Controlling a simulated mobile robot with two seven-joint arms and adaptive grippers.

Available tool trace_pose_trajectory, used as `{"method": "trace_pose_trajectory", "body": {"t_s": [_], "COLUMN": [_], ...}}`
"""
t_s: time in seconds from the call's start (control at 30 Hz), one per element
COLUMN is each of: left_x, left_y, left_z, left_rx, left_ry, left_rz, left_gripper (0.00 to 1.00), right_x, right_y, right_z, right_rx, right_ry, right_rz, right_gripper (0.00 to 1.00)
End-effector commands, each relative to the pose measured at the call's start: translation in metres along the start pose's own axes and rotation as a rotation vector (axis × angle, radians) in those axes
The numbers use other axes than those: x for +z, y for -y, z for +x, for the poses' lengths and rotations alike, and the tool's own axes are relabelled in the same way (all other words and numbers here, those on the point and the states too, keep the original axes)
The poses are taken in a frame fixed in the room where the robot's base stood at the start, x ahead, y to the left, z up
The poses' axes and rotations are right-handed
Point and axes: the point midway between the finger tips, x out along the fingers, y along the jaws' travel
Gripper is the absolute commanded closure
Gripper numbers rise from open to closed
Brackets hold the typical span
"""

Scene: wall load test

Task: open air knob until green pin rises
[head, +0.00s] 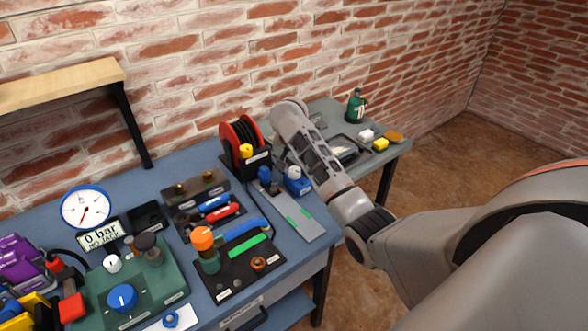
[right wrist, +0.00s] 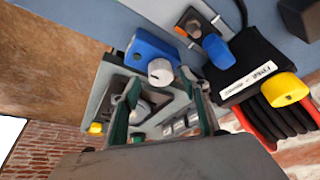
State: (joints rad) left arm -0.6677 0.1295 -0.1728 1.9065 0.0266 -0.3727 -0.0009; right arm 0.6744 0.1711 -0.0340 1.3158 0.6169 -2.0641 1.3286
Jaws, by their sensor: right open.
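No knob can be read as the air knob, and no green pin can be made out. A blue box (head: 298,184) with a pale knob (head: 294,172) stands at the right end of the blue bench; the box (right wrist: 150,48) and its knob (right wrist: 160,72) also show in the right wrist view. A blue knob (head: 264,173) is beside it, also in the right wrist view (right wrist: 218,50). My right gripper (right wrist: 166,88) is open and empty, its fingers spread below the blue box in the picture. In the head view my arm hides its fingers. My left gripper is out of view.
A red hose reel (head: 241,142) with a yellow knob stands beside my right arm. The side table (head: 326,108) holds a green bottle (head: 355,106) and small blocks. A gauge (head: 86,207) stands left, above a "0 bar NO JACK" display (head: 101,236). An orange knob (head: 202,238) stands mid-bench.

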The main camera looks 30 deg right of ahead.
Motion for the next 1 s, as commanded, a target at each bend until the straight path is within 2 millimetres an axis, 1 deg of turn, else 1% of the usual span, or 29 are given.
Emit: {"method": "trace_pose_trajectory", "body": {"t_s": [0.03, 0.1, 0.2, 0.37, 0.5, 0.57, 0.6, 0.63, 0.67, 1.0], "left_x": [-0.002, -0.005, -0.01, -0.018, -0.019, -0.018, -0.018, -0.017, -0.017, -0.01], "left_y": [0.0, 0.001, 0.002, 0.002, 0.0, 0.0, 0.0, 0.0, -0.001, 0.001], "left_z": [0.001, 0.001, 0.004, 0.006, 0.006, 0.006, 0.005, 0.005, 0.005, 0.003], "left_rx": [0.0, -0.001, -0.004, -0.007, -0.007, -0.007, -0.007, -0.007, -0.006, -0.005], "left_ry": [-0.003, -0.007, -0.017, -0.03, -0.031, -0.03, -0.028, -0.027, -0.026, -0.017], "left_rz": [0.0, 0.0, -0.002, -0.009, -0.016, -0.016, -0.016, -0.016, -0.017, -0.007], "left_gripper": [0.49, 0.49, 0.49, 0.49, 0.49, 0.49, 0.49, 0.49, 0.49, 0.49], "right_x": [0.0, -0.001, 0.0, 0.0, 0.0, 0.0, 0.0, 0.0, 0.0, 0.0], "right_y": [0.0, 0.0, 0.0, 0.001, 0.001, 0.001, 0.001, 0.001, 0.001, 0.0], "right_z": [0.006, 0.013, 0.019, 0.021, 0.021, 0.021, 0.021, 0.021, 0.021, 0.021], "right_rx": [0.002, 0.002, 0.0, -0.002, -0.002, -0.002, -0.002, -0.002, -0.001, -0.011], "right_ry": [0.0, 0.0, 0.0, -0.001, -0.001, -0.001, -0.001, -0.001, -0.001, -0.001], "right_rz": [-0.001, -0.001, -0.001, -0.001, -0.001, -0.001, -0.001, -0.001, -0.001, -0.025], "right_gripper": [0.55, 0.55, 0.55, 0.55, 0.55, 0.71, 0.81, 0.89, 0.93, 0.93]}}
